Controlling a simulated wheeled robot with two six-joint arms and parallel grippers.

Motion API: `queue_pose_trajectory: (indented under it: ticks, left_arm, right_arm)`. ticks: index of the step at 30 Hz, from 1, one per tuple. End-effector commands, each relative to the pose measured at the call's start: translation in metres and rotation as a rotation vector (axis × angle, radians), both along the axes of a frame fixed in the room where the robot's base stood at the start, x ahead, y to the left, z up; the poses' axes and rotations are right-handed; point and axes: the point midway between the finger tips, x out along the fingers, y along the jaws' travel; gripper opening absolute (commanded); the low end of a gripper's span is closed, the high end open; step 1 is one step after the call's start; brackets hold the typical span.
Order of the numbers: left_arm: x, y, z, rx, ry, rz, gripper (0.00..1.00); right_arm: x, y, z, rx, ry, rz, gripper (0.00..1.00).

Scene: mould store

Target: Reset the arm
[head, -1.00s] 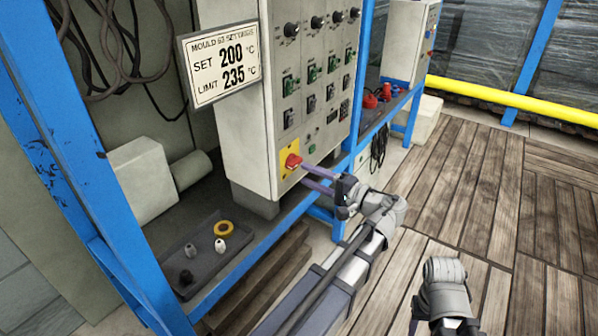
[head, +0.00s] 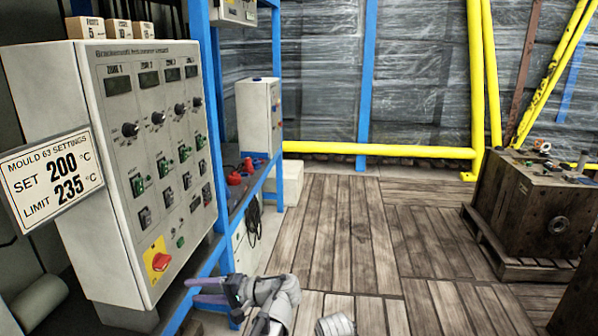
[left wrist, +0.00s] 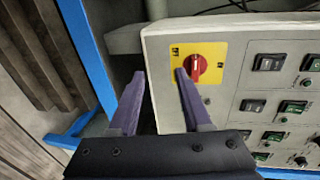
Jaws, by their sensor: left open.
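A control cabinet (head: 145,205) carries a red rotary switch (head: 161,261) on a yellow plate (head: 153,250), low on its front. The switch also shows in the left wrist view (left wrist: 196,68), its handle in line with the picture's upright. My left gripper (head: 190,291) is open and empty, just in front of and to the right of the switch in the head view. In the left wrist view (left wrist: 160,74) one fingertip overlaps the plate's edge beside the switch; I cannot tell whether it touches. My right gripper is out of view.
A sign (head: 50,180) reads "Mould 63 settings, set 200 °C, limit 235 °C". Blue frame posts stand beside the cabinet. Red items (head: 235,178) lie on the bench behind. A mould block (head: 535,200) sits on a pallet at right. The wooden floor (head: 350,220) between is clear.

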Motion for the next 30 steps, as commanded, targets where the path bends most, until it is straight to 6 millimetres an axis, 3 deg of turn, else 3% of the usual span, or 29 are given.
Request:
queue_pose_trajectory:
  ticks: [3,9,15,22,24,30]
  left_arm:
    - [-0.021,-0.025,-0.051,-0.242,0.056,-0.037,0.49]
    - [-0.059,-0.093,-0.126,-0.663,0.160,-0.093,0.49]
    - [-0.094,-0.158,-0.162,-0.972,0.245,-0.127,0.49]
    - [-0.132,-0.222,-0.176,-1.252,0.325,-0.154,0.49]
    - [-0.127,-0.220,-0.150,-1.240,0.320,-0.152,0.49]
    - [-0.127,-0.220,-0.109,-1.238,0.319,-0.151,0.49]
  right_arm:
    - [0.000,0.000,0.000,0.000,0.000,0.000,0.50]
    - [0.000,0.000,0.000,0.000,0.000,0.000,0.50]
    - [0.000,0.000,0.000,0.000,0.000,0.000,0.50]
    - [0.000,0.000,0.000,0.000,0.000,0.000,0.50]
    - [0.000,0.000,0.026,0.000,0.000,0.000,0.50]
    - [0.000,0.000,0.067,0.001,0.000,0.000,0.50]
